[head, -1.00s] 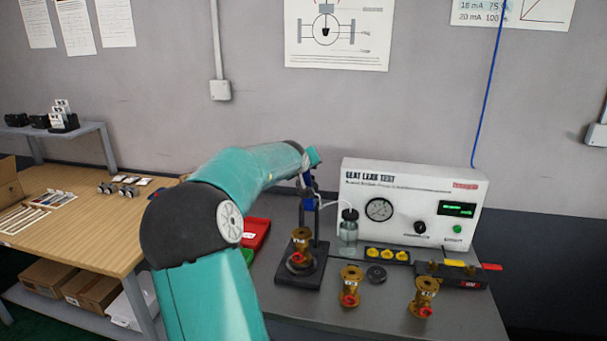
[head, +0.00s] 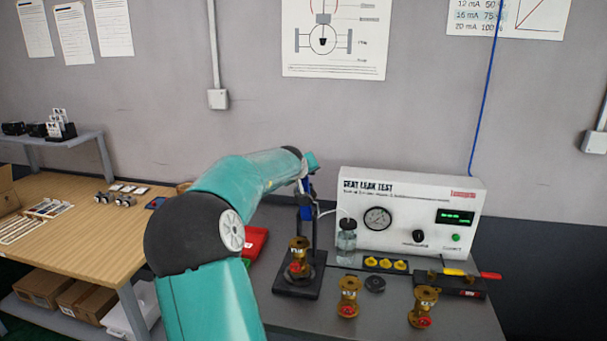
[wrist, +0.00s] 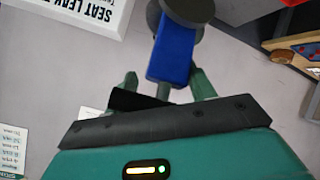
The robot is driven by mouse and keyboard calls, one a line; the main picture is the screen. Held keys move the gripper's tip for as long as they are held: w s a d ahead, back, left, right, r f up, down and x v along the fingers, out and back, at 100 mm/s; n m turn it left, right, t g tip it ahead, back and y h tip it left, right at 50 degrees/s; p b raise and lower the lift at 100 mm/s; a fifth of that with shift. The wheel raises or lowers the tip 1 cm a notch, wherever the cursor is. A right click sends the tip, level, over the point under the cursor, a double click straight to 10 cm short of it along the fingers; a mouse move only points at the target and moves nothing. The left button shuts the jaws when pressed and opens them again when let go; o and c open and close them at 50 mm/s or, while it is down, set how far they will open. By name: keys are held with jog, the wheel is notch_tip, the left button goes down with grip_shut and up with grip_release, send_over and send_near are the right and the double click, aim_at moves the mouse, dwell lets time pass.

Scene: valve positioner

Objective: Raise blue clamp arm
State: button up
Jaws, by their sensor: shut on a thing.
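The blue clamp arm (head: 306,213) is on the dark upright of the clamp stand (head: 300,281), left of the white seat leak tester. A brass valve body (head: 299,249) with a red part stands on the stand's base below it. In the wrist view the blue clamp arm (wrist: 173,52) runs up from between my gripper's (wrist: 164,78) fingers to a dark round end. My gripper is shut on the blue clamp arm; my teal arm link hides much of the grip in the head view.
The seat leak tester (head: 408,214) stands close on the right, with a glass bottle (head: 346,244) beside it. A red tray (head: 256,242) is to the left.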

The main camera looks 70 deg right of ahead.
jog(key=shift+s+a+f, duration=0.1)
jog(key=shift+s+f, duration=0.05)
jog(key=shift+f, duration=0.5)
jog(key=o, duration=1.2)
jog(key=shift+f, duration=0.1)
jog(key=shift+c, duration=0.2)
jog(key=shift+a+r, duration=0.35)
jog(key=shift+r, duration=0.7)
jog(key=shift+a+r, duration=0.4)
jog(key=shift+r, duration=0.65)
jog(key=shift+a+r, duration=0.35)
jog(key=shift+r, duration=0.7)
jog(key=a+r, duration=0.4)
jog(key=r, duration=0.4)
jog(key=shift+s+r, duration=0.35)
jog(key=shift+s, duration=0.05)
jog(key=shift+a, duration=0.15)
